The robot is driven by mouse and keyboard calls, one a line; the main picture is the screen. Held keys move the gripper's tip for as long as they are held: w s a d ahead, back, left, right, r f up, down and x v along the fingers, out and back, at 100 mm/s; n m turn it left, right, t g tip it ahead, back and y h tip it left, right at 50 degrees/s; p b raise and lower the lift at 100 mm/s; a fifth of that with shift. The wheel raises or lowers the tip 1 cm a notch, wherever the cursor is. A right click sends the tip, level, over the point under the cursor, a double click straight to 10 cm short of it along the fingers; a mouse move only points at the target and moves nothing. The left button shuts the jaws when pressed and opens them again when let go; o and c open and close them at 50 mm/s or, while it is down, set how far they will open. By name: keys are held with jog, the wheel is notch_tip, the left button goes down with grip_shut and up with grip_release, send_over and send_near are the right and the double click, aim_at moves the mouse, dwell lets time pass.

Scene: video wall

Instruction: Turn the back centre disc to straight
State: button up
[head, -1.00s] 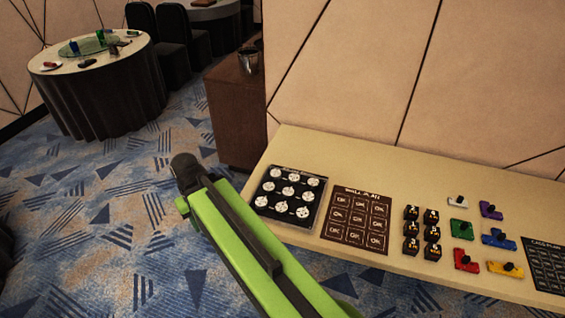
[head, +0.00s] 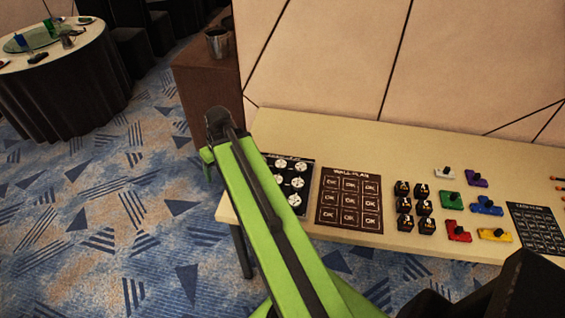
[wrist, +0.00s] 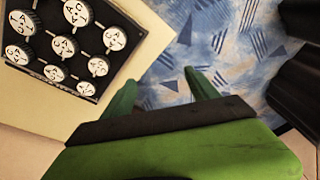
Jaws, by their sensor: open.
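A black board (head: 306,206) with white lettered discs in rows lies at the left end of the long cream table. My arm covers its left part in the head view. The back centre disc (head: 281,163) appears just right of my arm, its lettering too small to read there. In the wrist view the board (wrist: 40,42) is at upper left, its discs showing marks at differing angles; I cannot tell which is the back centre one. My gripper (wrist: 162,92) is open and empty, with carpet between its fingers, apart from the board. Its fingers are unclear in the head view.
Right of the board lie a brown wall plan card (head: 351,200), several black numbered blocks (head: 414,206), coloured knobbed pieces (head: 468,205) and a dark card (head: 540,232). The wall rises behind the table. A brown cabinet (head: 207,82) with a metal bucket stands back left. Carpet is open at left.

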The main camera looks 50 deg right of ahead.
jog(key=s+d+m+t, duration=0.1)
jog(key=s+d, duration=0.1)
jog(key=d, duration=0.6)
jog(key=s+d, duration=0.3)
jog(key=d, duration=0.4)
jog(key=t+h, duration=0.1)
jog(key=h, duration=0.1)
send_near(281, 163)
jog(key=shift+m, duration=0.3)
jog(key=b+x, duration=0.9)
jog(key=b, duration=0.7)
jog(key=shift+s+a, duration=0.1)
jog(key=shift+r, duration=0.1)
jog(key=shift+c, duration=0.3)
jog(key=c, duration=1.2)
jog(key=shift+c, duration=0.6)
